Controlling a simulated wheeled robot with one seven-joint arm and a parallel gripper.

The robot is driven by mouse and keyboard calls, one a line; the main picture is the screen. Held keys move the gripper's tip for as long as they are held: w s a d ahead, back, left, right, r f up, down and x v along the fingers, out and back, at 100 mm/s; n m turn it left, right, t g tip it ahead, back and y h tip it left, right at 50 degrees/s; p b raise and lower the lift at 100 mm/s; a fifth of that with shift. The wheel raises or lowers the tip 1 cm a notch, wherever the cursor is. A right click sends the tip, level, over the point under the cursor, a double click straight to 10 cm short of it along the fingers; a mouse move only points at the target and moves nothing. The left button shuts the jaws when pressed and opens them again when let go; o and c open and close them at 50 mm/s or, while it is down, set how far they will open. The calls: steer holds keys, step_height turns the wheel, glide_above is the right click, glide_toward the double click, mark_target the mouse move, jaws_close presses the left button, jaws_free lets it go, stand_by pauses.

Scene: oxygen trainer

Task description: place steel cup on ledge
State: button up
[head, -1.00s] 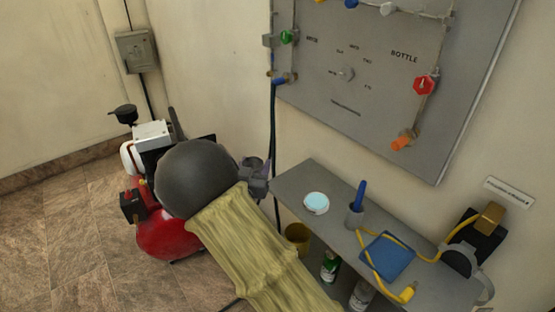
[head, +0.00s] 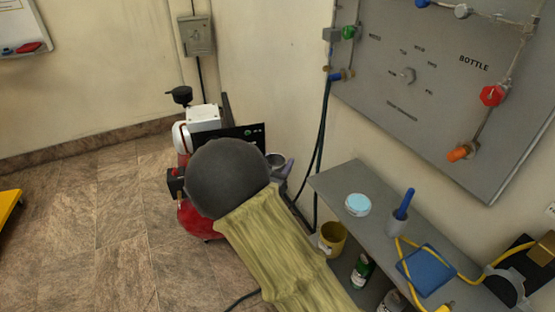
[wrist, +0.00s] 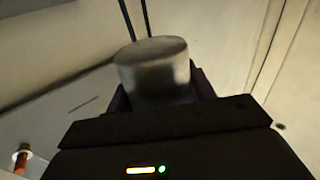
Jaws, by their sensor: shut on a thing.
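The steel cup (wrist: 152,70) fills the middle of the wrist view, a grey metal cylinder between my fingers. My gripper (wrist: 160,98) is shut on it. In the head view the steel cup (head: 275,160) shows only in part, beside my dark round arm joint. My gripper (head: 282,170) is partly hidden there too, to the left of the grey ledge (head: 328,186) and apart from it. The ledge runs along the wall below the panel. Its far left end is bare.
On the ledge stand a pale blue-topped round tin (head: 358,204), a holder with a blue-handled tool (head: 403,206), a blue cloth (head: 427,270) and a yellow hose (head: 462,270). A yellow cup (head: 333,238) sits lower down. A red compressor (head: 196,222) stands on the floor behind my arm.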

steer(key=d+r+n+y+p, duration=0.2)
steer(key=d+r+y+p, duration=0.1)
steer(key=d+p, duration=0.5)
steer(key=d+r+n+t+y+p, duration=0.1)
steer(key=d+r+y+p, duration=0.2)
steer(key=d+p, duration=0.6)
steer(key=shift+d+r+n, duration=0.25)
steer(key=shift+d+n, duration=0.15)
steer(key=shift+d, duration=0.25)
steer(key=shift+s+d, duration=0.25)
steer(key=shift+s, duration=0.15)
steer(key=shift+f, duration=0.15)
